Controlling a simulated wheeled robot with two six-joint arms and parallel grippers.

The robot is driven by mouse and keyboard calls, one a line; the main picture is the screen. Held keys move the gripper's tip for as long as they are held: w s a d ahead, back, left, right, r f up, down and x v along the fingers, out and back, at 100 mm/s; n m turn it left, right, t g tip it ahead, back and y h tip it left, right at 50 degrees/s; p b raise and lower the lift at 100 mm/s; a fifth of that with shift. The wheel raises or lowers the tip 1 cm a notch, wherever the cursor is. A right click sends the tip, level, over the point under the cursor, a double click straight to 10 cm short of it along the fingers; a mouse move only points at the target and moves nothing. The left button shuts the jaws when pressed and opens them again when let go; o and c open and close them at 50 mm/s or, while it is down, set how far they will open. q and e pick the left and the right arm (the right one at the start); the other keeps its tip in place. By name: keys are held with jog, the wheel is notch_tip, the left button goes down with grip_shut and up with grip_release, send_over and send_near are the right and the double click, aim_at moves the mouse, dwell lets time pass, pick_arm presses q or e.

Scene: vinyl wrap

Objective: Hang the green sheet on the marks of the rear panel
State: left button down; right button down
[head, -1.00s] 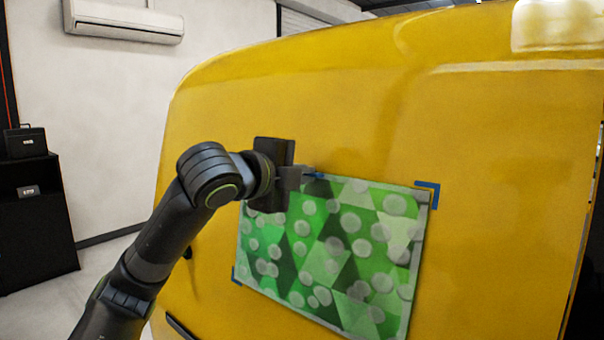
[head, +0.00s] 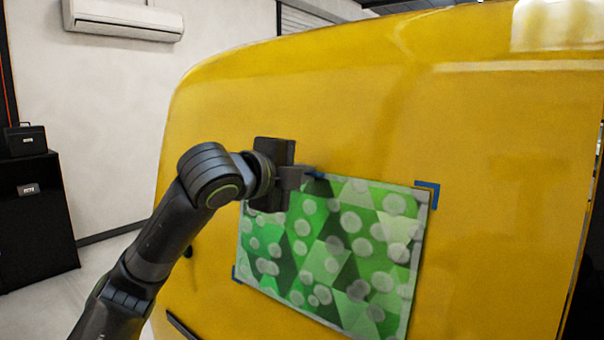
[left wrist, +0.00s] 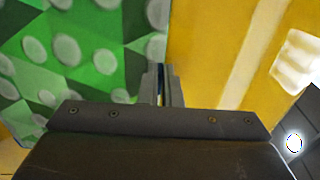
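The green sheet (head: 340,250), with triangles, pale dots and a grey border, lies against the yellow rear panel (head: 480,150). It also shows in the left wrist view (left wrist: 85,50). Blue corner marks show at its upper right (head: 430,192) and lower left (head: 235,273). A small blue piece (head: 315,173) shows at the top edge beside my fingers. My left gripper (head: 297,178) is at the sheet's upper edge and covers its upper left corner. In the wrist view its fingers (left wrist: 162,85) are nearly together over the sheet's edge. My right gripper is out of view.
The panel is bare above and to the right of the sheet. A black cabinet (head: 35,220) with a dark box (head: 25,140) stands at the far left. An air conditioner (head: 125,20) hangs on the white wall.

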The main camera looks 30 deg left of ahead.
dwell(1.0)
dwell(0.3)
pick_arm(q)
jog(key=c, duration=1.5)
grip_release()
jog(key=shift+w, duration=0.2)
jog(key=shift+c, duration=0.2)
jog(key=shift+s, duration=0.15)
jog(key=s+a+r+b, duration=0.1)
jog(key=s+r+b, duration=0.2)
jog(key=s+b, duration=0.6)
jog(key=s, duration=0.8)
jog(key=shift+a, duration=0.2)
